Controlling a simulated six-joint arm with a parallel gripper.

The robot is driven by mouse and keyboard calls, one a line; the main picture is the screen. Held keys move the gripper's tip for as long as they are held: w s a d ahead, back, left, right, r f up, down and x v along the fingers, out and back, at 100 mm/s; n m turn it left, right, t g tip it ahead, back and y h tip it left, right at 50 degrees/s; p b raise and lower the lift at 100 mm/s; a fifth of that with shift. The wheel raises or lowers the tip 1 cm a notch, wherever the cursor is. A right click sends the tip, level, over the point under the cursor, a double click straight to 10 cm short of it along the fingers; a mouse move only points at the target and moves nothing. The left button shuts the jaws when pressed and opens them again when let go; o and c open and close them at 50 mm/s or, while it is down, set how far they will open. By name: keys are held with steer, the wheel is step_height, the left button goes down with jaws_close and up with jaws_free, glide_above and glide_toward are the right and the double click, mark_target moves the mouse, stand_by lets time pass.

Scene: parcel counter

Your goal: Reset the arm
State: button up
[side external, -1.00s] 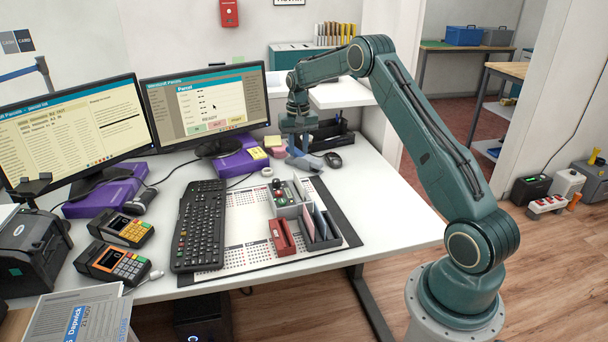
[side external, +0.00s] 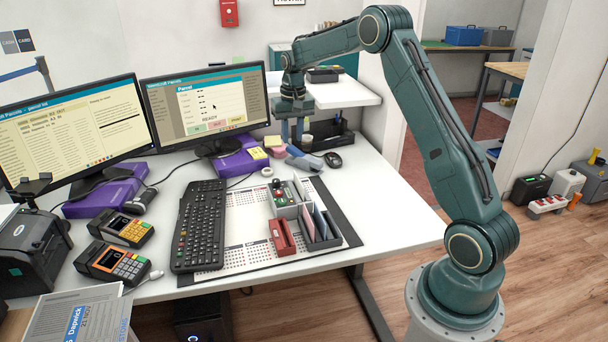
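My arm reaches from its base at the right over the back of the white desk (side external: 390,215). My gripper (side external: 292,140) points down above the back of the desk, in front of the black organizer. Its two fingers show apart, with nothing visible between them. A blue-grey object (side external: 305,160) lies on the desk just below and to the right of the fingertips, apart from them as far as I can tell.
Two monitors (side external: 203,105) stand at the left and back. A black mouse (side external: 333,160), a pink item (side external: 278,152) and the black organizer (side external: 335,137) are close by. A keyboard (side external: 199,225) and a divided grey tray (side external: 318,228) are in front. A white shelf (side external: 345,93) is behind.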

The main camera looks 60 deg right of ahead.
steer(key=s+a+r+n+t, duration=0.3)
steer(key=s+a+r+n, duration=0.1)
steer(key=s+a+r, duration=1.05)
steer(key=s+a+f+n+t, duration=0.1)
steer(key=s+a, duration=0.4)
steer(key=s, duration=0.4)
steer(key=s+a+n+t, duration=0.1)
steer(key=s+a+n, duration=0.1)
steer(key=s+a, duration=0.4)
steer(key=s, duration=0.3)
steer(key=shift+f, duration=0.35)
